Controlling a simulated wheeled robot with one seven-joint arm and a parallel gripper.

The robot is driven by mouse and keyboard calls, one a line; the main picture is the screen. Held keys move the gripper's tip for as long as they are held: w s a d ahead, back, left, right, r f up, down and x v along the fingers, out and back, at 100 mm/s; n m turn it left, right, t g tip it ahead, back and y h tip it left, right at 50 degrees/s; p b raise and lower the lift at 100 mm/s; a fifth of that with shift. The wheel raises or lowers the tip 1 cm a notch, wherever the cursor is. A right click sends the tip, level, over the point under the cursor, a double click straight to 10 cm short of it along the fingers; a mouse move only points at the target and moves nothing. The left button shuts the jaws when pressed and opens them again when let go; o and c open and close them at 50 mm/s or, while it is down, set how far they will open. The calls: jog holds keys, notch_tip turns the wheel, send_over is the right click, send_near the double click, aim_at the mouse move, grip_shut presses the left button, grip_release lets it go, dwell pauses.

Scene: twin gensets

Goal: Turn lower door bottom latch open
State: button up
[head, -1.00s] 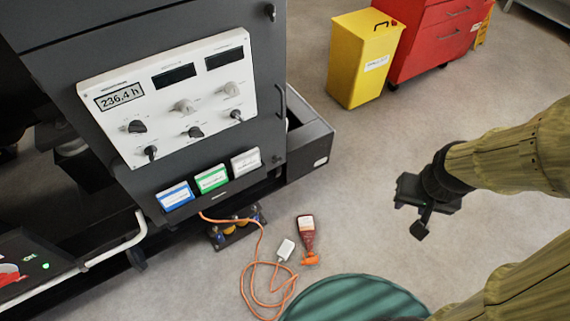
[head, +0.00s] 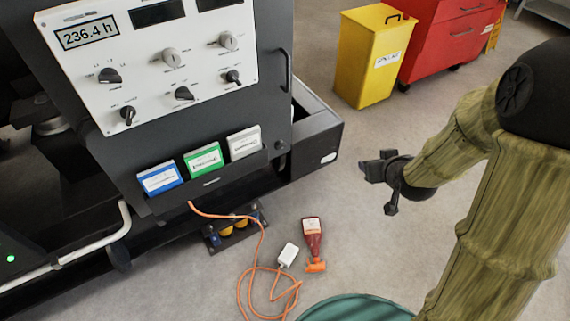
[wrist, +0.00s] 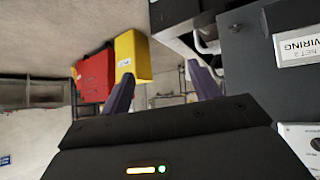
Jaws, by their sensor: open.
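The dark cabinet door with a white control panel (head: 150,60) fills the left of the head view. A dark vertical handle (head: 288,72) is on its right edge. A small dark fitting (head: 282,161) sits low on that edge; I cannot tell surely whether it is the bottom latch or how it is turned. My gripper (head: 370,166) is open and empty, to the right of the cabinet and apart from it, pointing left. In the wrist view its two purple fingers (wrist: 160,85) are spread with nothing between them. A dark panel with a white wiring label (wrist: 300,45) is at right.
A low dark box (head: 318,145) juts out beside the cabinet. A yellow bin (head: 368,60) and red tool cabinet (head: 448,40) stand behind. A red bottle (head: 312,238), orange cable (head: 262,268) and green round top (head: 355,308) are in front. Floor around the gripper is clear.

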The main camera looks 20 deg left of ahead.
aim_at(282, 147)
jog(key=w+a+f+n+t+y+b, duration=0.1)
jog(key=a+f+n+y+b, duration=0.3)
jog(key=a+f+y+b, duration=0.6)
jog(key=a+f+t+b, duration=0.1)
jog(key=a+f+b, duration=0.4)
jog(key=f+b, duration=0.2)
jog(key=shift+w+a+f+t+y+b, duration=0.15)
jog(key=shift+a+f+t+y+b, duration=0.2)
jog(key=shift+f, duration=0.5)
jog(key=shift+a+n, duration=0.15)
jog(key=shift+n, duration=0.15)
jog(key=b+x, duration=0.3)
jog(key=x, duration=1.4)
jog(key=shift+w+f, duration=0.15)
jog(key=shift+w, duration=0.1)
jog(key=c, duration=1)
